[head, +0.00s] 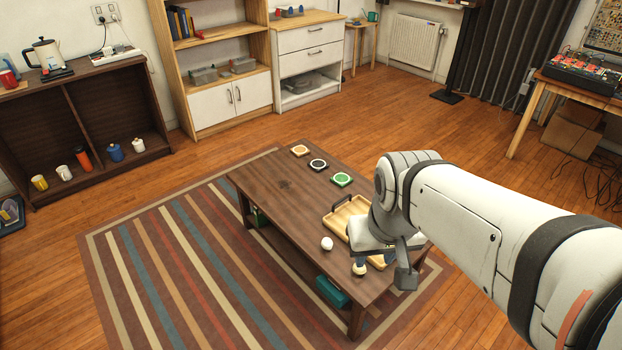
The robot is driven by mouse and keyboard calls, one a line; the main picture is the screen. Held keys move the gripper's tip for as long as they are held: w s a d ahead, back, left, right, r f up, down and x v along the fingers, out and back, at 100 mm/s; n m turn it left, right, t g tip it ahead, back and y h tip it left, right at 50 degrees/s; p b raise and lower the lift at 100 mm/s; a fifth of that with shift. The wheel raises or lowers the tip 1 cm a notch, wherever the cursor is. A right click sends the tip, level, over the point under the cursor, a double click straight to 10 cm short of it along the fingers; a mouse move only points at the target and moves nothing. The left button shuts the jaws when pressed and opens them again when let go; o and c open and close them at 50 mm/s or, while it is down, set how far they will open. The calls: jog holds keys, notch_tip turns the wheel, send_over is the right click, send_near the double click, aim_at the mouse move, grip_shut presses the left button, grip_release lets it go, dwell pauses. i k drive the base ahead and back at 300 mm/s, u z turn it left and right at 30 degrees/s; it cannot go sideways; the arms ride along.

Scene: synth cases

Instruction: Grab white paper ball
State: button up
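A small white ball (327,243), which looks like the paper ball, lies on the dark wooden low table (272,190) near its front left edge. My gripper (385,268) hangs over the right front part of the table, to the right of the ball and apart from it. One grey finger shows clearly; the other is not clear, so its opening cannot be judged. A small cream and dark object (359,268) stands just left of my gripper, partly hidden by it.
A wooden tray (338,222) lies partly behind my gripper. The table's left half is clear. A teal box (332,291) sits below. A striped rug (170,260) lies underneath.

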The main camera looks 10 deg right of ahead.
aim_at(327, 244)
jog(key=i, duration=0.9)
jog(key=z, duration=0.05)
